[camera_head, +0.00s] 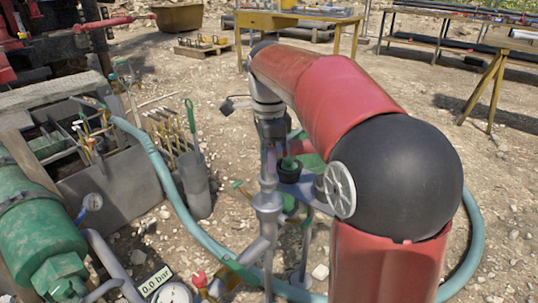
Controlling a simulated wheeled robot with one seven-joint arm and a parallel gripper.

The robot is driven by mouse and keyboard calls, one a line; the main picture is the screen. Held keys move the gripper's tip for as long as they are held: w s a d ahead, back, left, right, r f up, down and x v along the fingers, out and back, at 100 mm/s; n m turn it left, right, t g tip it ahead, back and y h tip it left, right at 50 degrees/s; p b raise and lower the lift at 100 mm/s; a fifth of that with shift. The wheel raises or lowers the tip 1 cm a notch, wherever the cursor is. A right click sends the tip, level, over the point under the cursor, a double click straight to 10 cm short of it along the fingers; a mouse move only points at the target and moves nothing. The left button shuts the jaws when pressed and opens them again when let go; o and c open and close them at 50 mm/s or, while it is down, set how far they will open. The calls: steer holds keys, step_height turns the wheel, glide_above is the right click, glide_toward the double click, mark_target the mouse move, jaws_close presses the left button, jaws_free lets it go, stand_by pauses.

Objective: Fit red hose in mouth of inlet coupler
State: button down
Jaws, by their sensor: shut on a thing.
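My gripper (272,137) points down at the end of my red and black arm, just above an upright grey metal pipe fitting (267,203). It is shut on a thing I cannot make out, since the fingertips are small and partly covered. The hose that shows plainly is teal (160,170), running along the ground and behind my arm. A dark green and black round part (290,168) sits beside the fitting. I cannot tell which part is the inlet coupler; my arm hides the ground behind it.
A grey tool bin (120,185), a green cylinder (38,225) and a gauge marked 0,0 bar (172,294) stand at left. A yellow table (290,20) and trestle benches (495,85) stand behind. Open gravel lies at right.

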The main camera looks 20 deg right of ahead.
mark_target(269, 181)
steer(key=shift+r+p, duration=0.15)
steer(key=shift+p, duration=0.15)
steer(key=shift+f+b, duration=0.85)
steer(key=shift+f, duration=0.75)
steer(key=shift+f, duration=0.2)
steer(key=shift+f+b, duration=0.8)
steer(key=shift+f, duration=0.25)
steer(key=shift+f+b, duration=0.4)
steer(key=shift+f, duration=0.6)
steer(key=c, duration=1)
jaws_free()
steer(key=shift+o, duration=0.2)
